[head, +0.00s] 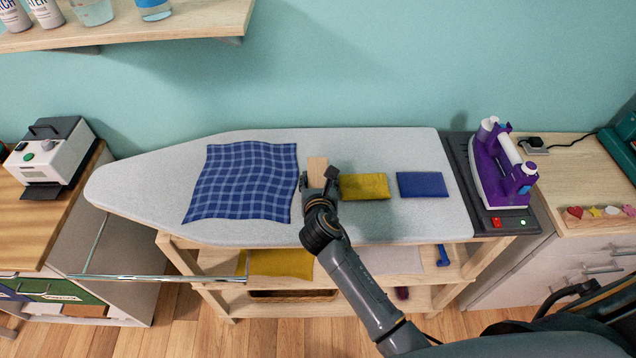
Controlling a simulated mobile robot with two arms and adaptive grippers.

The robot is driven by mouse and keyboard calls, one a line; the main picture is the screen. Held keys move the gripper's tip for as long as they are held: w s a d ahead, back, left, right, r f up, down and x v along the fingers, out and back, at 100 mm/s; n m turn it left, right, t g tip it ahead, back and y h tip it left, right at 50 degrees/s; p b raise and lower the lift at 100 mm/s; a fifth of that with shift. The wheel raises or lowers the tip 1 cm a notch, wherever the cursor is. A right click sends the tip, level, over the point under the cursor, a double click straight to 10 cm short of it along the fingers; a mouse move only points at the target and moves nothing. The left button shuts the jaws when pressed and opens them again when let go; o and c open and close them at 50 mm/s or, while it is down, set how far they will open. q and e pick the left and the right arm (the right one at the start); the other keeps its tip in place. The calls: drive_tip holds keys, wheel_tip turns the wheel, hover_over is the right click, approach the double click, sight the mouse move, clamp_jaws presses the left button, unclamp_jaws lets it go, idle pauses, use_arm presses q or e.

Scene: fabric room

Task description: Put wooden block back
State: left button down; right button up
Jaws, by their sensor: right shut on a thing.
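The light wooden block (317,168) shows at the tip of my right gripper (318,185), above or on the ironing board (135,190). My right gripper is shut on the block, and its fingers hide the block's near part. I cannot tell whether the block touches the board. To its left lies a blue checked cloth (245,180); to its right lie a folded yellow cloth (365,187) and a folded blue cloth (422,184). My left gripper is not in view.
A purple iron (500,170) stands on a dark rest at the board's right end. A wooden shelf (180,22) with cans and glasses hangs at upper left. Lower shelves (385,258) under the board hold another yellow cloth (280,263). The board's left end is clear.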

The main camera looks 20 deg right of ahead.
drive_tip(key=shift+f, duration=0.6)
drive_tip(key=shift+a+f, duration=0.1)
drive_tip(key=shift+f, duration=0.25)
drive_tip(key=o, duration=1.4)
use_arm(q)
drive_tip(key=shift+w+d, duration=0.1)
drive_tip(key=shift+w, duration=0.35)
use_arm(e)
drive_tip(key=shift+s+r, duration=0.1)
drive_tip(key=shift+r, duration=0.15)
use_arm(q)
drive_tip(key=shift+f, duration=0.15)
use_arm(e)
drive_tip(key=v, duration=1.2)
